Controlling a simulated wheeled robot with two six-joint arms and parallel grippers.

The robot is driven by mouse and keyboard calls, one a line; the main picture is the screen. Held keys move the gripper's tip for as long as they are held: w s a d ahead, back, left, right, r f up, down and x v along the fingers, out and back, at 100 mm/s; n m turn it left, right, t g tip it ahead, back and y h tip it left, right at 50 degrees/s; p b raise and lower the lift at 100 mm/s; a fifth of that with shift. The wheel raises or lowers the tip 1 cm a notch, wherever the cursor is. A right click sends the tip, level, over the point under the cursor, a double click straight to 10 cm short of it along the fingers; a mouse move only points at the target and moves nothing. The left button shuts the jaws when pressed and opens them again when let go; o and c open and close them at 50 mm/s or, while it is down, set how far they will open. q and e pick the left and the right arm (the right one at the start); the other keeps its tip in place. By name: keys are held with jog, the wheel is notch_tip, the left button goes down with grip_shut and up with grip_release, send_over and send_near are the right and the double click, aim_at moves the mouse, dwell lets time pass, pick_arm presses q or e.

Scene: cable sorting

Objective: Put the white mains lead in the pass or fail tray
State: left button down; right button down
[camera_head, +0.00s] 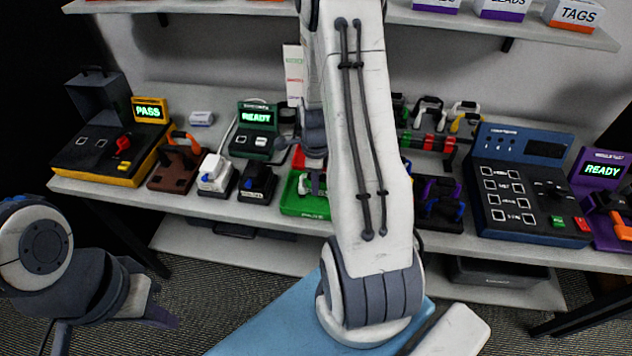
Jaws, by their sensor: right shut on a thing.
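My right arm comes down the middle of the view and hides much of the bench. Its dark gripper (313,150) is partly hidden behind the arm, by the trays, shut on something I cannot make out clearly. The green tray (304,208) lies below it, with a small pale object (306,184) in or just above it. Part of a red tray (299,158) shows behind. A white plug-like block (214,172) with a white cable sits left of the trays; I cannot tell if it is the white mains lead. My left gripper (158,306) hangs low, away from the bench.
A yellow-edged tester reading PASS (148,110) stands at the left. A green tester reading READY (256,117) stands behind the trays. A dark blue keypad unit (525,190) and a purple READY unit (602,171) stand at the right. Racked leads (428,112) are right of my arm.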

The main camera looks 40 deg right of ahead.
jog(key=shift+c, duration=0.6)
grip_release()
jog(key=shift+r, duration=0.15)
jog(key=shift+r+p, duration=3.55)
jog(key=shift+r, duration=0.4)
jog(key=shift+a, duration=0.1)
